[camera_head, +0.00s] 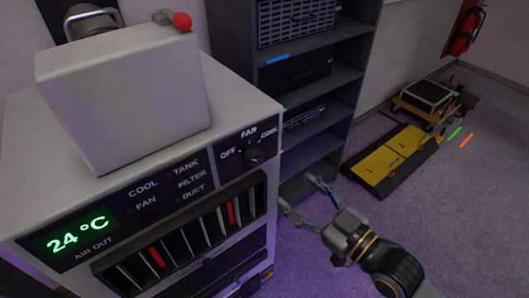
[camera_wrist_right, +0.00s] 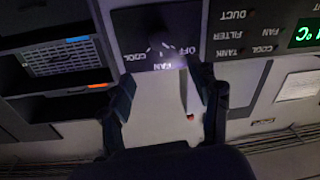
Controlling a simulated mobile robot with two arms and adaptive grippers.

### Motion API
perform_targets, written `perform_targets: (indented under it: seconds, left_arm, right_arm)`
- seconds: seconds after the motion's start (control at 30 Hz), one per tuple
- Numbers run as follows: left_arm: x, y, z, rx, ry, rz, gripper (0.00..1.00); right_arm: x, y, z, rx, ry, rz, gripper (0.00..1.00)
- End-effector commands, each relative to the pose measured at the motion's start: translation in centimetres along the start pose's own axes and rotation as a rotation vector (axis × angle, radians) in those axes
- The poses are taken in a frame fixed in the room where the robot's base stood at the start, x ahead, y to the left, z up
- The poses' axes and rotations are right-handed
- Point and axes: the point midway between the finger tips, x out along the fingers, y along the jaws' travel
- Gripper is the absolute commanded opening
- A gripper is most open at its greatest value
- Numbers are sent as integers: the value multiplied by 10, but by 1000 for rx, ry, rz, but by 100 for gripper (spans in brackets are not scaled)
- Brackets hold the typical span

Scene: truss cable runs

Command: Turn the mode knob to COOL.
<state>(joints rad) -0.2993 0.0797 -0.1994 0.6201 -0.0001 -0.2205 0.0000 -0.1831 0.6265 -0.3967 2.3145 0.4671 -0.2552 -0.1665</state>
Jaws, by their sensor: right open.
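The mode knob (camera_head: 254,154) is a small dark dial on the black front panel of a grey cooling unit (camera_head: 40,170), with OFF at its left, FAN above and COOL at its right. I cannot tell clearly where its pointer stands. In the right wrist view the knob (camera_wrist_right: 163,50) appears upside down, beyond and roughly between my finger tips. My right gripper (camera_head: 297,191) is open and empty, to the right of and below the knob in the head view, apart from it. It also shows in the wrist view (camera_wrist_right: 165,85). My left gripper is not in view.
A green display (camera_head: 78,236) reads 24 °C, above a vent (camera_head: 185,235) with red-marked slats. A grey box (camera_head: 120,95) sits on the unit. A dark shelf rack (camera_head: 345,75) stands behind. A yellow cable ramp (camera_head: 395,155) and a dolly (camera_head: 428,100) are on the floor.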

Motion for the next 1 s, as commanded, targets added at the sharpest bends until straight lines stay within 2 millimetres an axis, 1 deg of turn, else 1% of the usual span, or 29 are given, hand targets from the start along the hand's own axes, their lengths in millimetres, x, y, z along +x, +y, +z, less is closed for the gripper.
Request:
perform_targets:
  seconds: [0.07,0.2,0.4,0.5,0.6,0.7,1.0]
  left_arm:
    - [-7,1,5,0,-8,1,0]
    - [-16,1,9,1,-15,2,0]
    - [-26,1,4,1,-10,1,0]
    - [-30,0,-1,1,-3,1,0]
    - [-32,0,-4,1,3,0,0]
    - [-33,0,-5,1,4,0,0]
    - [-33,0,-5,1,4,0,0]
  right_arm:
    - [15,1,-5,1,6,1,62]
    - [46,1,-6,1,5,0,62]
    - [87,1,-4,1,3,0,62]
    - [103,0,-3,1,2,0,62]
    - [114,0,-2,1,2,0,62]
    - [121,0,-1,0,2,0,62]
    - [124,0,0,-1,1,-1,62]
